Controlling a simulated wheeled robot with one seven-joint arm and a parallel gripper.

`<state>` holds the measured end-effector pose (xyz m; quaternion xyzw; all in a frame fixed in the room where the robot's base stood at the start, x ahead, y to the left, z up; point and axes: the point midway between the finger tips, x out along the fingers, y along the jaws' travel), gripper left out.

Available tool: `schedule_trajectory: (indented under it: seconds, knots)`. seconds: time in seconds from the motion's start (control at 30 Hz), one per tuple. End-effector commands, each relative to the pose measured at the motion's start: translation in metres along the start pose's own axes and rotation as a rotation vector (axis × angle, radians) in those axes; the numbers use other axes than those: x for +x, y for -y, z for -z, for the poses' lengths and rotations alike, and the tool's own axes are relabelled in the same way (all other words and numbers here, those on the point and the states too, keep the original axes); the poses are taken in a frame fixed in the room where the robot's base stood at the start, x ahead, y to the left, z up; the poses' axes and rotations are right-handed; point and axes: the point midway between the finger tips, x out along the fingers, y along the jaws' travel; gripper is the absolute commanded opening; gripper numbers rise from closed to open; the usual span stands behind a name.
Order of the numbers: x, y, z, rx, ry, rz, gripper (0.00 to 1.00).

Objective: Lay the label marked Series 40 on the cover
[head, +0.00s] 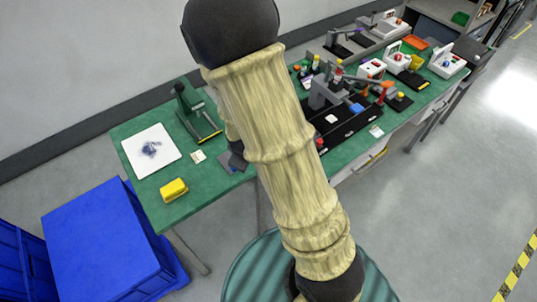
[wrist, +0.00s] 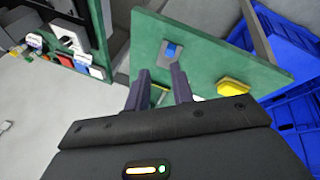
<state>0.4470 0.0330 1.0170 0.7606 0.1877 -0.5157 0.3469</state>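My gripper (wrist: 160,85) shows in the wrist view with its two dark fingers spread apart over the green table. A small pale and yellowish patch shows between the fingers; I cannot tell what it is. In the head view my gripper is mostly hidden behind my arm. A small whitish label (head: 198,157) lies on the left table, and another pale card (head: 376,131) lies at the front edge farther right. Their print is too small to read. A grey plate with a blue part (head: 230,167) lies near the front edge, also in the wrist view (wrist: 172,50). I cannot tell which thing is the cover.
A yellow block (head: 174,189), a white board (head: 150,150) with a dark smudge and a green stand (head: 195,115) are on the left table (head: 212,188). A blue bin (head: 100,240) stands at lower left. Several devices crowd the table at right.

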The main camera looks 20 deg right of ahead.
Motion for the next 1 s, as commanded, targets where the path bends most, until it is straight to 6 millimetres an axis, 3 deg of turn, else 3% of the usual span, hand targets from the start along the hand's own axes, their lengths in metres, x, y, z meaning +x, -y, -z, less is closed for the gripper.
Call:
schedule_trajectory:
  seconds: [0.3, 0.5, 0.8, 0.87, 1.0]
  knots:
    - [-0.095, -0.004, -0.036, 0.542, 0.063, 0.123, 0.24]
    - [-0.135, 0.001, -0.059, 0.764, 0.124, 0.139, 0.24]
    - [-0.141, 0.004, -0.064, 0.802, 0.142, 0.141, 0.24]
    - [-0.141, 0.004, -0.064, 0.801, 0.142, 0.141, 0.29]
    - [-0.141, 0.004, -0.063, 0.800, 0.141, 0.141, 0.29]
